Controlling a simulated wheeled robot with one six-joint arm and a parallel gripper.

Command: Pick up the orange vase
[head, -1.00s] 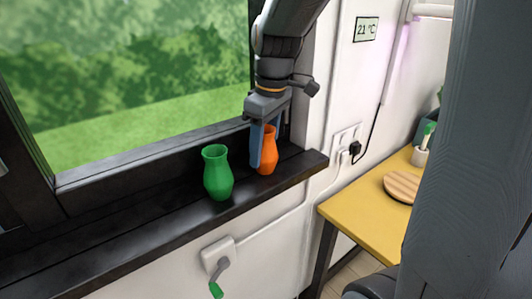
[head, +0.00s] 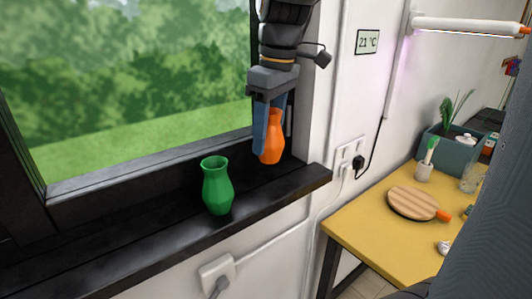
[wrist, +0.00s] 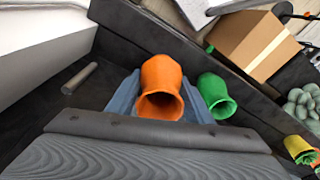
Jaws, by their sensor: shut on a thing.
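The orange vase (head: 272,138) is in my gripper (head: 266,142), above the right end of the black windowsill (head: 140,215). The vase is upright, and its base appears raised off the sill. In the wrist view the vase (wrist: 161,75) sits between the two blue fingers of my gripper (wrist: 160,95), its open mouth facing the camera. My gripper is shut on it from above. In the head view one finger covers the vase's left side.
A green vase (head: 217,186) stands on the sill to the left, close by. The window frame and wall border the sill. A yellow table (head: 365,232) with a round wooden board (head: 412,203) is at the right. The wrist view shows a cardboard box (wrist: 252,44) below.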

